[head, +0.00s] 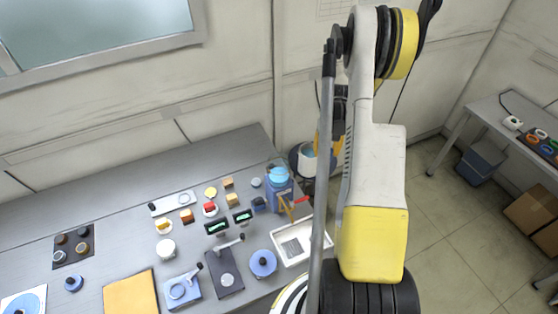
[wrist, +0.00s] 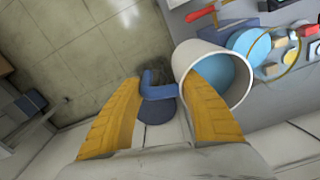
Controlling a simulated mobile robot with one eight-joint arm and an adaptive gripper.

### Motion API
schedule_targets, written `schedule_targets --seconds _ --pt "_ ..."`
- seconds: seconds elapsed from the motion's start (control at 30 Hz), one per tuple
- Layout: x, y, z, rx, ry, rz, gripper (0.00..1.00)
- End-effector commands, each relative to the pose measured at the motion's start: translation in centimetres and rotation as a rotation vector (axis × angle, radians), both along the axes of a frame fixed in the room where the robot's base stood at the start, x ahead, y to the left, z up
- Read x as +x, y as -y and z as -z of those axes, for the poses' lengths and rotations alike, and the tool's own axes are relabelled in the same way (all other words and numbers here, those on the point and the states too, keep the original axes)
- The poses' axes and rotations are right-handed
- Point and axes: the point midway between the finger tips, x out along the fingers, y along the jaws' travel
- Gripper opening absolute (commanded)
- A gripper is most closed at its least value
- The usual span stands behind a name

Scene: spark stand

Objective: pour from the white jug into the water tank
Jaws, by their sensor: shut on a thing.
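The white jug (wrist: 188,62) is held up by its blue handle (wrist: 160,91) between the yellow fingers of my gripper (wrist: 160,82). Its open mouth and the blue water (wrist: 222,72) inside face the wrist camera. In the head view the jug (head: 297,158) shows just right of and behind the water tank (head: 279,187), partly hidden by my arm. The tank is blue with light blue water on top and stands near the bench's right end. In the wrist view the tank (wrist: 246,43) is just beyond the jug's rim. No stream of water shows.
A red-handled tap (head: 301,200) and a white tray (head: 290,256) are close to the tank. Several small blocks, dials and levers cover the grey bench (head: 120,185). Open floor (head: 435,215) lies to the right, before another table (head: 500,115).

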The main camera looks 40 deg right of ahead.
Motion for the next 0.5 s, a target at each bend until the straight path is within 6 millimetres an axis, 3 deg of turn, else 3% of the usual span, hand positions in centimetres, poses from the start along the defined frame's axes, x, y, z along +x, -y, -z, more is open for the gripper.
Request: schedule_targets --seconds 0.5 --pt "0.8 -1.5 -1.5 -0.164 -0.084 -0.005 0.04"
